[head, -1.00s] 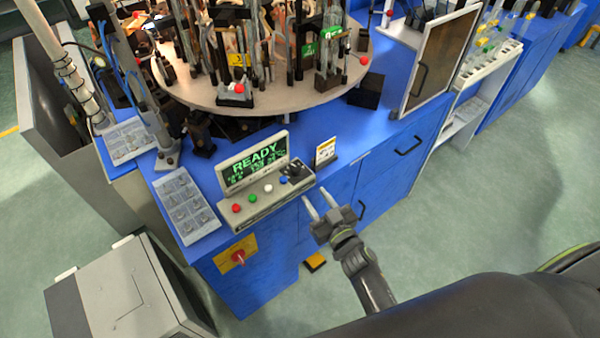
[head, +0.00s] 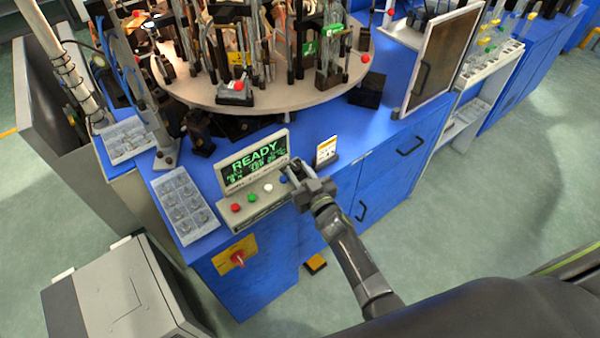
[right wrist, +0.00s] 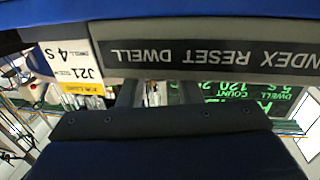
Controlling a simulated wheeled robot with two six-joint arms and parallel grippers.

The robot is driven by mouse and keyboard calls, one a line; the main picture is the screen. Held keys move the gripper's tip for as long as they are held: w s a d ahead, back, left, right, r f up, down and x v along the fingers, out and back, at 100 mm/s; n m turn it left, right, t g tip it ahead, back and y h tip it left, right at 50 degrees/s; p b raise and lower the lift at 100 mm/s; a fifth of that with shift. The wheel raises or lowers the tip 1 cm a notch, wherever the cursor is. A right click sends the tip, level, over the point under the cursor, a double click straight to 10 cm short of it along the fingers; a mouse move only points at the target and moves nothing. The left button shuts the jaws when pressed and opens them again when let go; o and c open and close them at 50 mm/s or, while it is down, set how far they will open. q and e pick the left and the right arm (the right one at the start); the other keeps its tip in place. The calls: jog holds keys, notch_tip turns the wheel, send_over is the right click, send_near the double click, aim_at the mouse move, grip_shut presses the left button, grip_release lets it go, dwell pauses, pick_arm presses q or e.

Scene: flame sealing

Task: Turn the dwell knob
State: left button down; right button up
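The control panel (head: 262,206) stands on the front corner of the blue bench, with its green READY screen (head: 253,161) lit. The black dwell knob is at the panel's right end, mostly hidden behind my right gripper (head: 291,170). The gripper's fingertips are at the knob; whether they grip it cannot be made out. The right wrist view shows the panel label strip (right wrist: 205,50) upside down, reading INDEX, RESET, DWELL. The screen (right wrist: 245,105) there seems to read dwell 5 s. A card (right wrist: 70,63) reads J21 and dwell 4 s. My left gripper is out of view.
Red, green, white and blue buttons line the panel left of the knob. The job card (head: 326,151) stands just right of the panel. A round turntable (head: 290,103) with fixtures is behind. A tray of small parts (head: 183,207) lies left.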

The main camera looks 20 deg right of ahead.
jog(key=c, duration=0.5)
jog(key=y+p, duration=0.1)
jog(key=n+y+p, duration=0.1)
jog(key=p, duration=0.1)
jog(key=n+g+y+p, duration=0.1)
jog(key=shift+w+d+r, duration=0.1)
jog(key=shift+d+r, duration=0.2)
jog(key=shift+d, duration=0.05)
jog(key=n+y, duration=0.1)
jog(key=n+g+y+p, duration=0.1)
jog(key=shift+w+d+f+y, duration=0.1)
jog(key=shift+d+f+y, duration=0.1)
jog(key=shift+y, duration=0.1)
jog(key=shift+f+n+g+y, duration=0.1)
jog(key=shift+n+g+y, duration=0.35)
jog(key=shift+y, duration=0.25)
jog(key=shift+w+d+f+n+g+y+b, duration=0.15)
jog(key=shift+n+g+y+b, duration=0.2)
jog(key=shift+n+g+y, duration=0.5)
jog(key=n+g+y+b, duration=0.2)
jog(key=g+y+b, duration=0.1)
jog(key=shift+w+d+f+n, duration=0.1)
jog(key=shift+w+d+n, duration=0.1)
jog(key=shift+n, duration=0.2)
jog(key=shift+r+n+g+y+b, duration=0.2)
jog(key=shift+n+g+y+b, duration=0.6)
jog(key=shift+g, duration=0.4)
jog(key=shift+w, duration=0.1)
